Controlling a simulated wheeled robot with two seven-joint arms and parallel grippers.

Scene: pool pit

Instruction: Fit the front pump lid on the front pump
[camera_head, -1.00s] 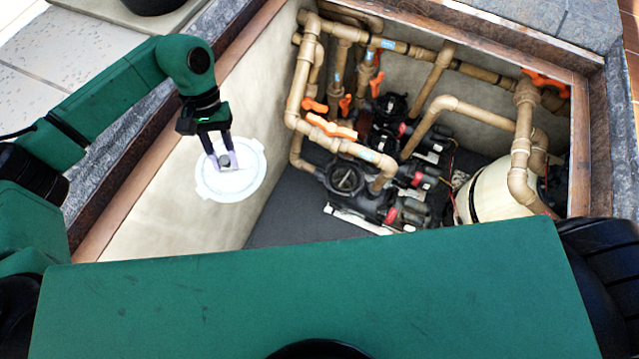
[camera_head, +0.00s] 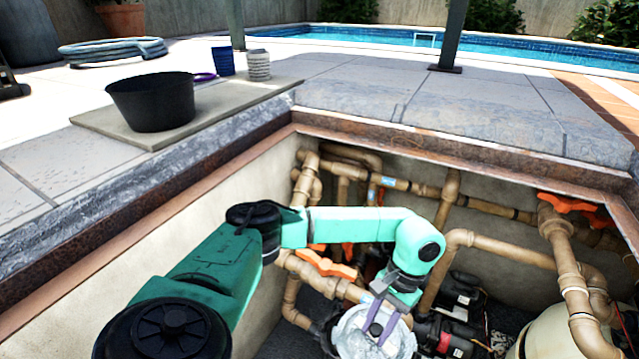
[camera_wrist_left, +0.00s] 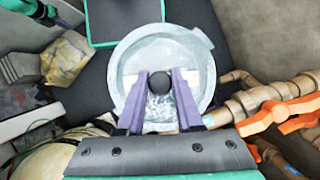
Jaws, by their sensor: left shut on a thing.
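The front pump lid (camera_head: 350,338) is a pale, see-through disc with a dark knob. It also shows in the left wrist view (camera_wrist_left: 203,62), where its round rim and side tab are clear. My left gripper (camera_head: 380,328) is shut on the lid's knob, and its two purple fingers (camera_wrist_left: 160,90) stand on either side of it. The lid is over the front pump's place in the pit. The front pump (camera_head: 322,338) is mostly hidden under the lid and cut by the lower picture edge. I cannot tell whether lid and pump touch. My right gripper does not show clearly.
Tan pipes (camera_head: 465,240) with orange valve handles (camera_head: 325,262) run close around my left arm. A cream tank (camera_head: 555,335) stands at the lower right. The pit's rim (camera_head: 390,140) bounds the space. A black tub (camera_head: 152,102) stands on the deck outside.

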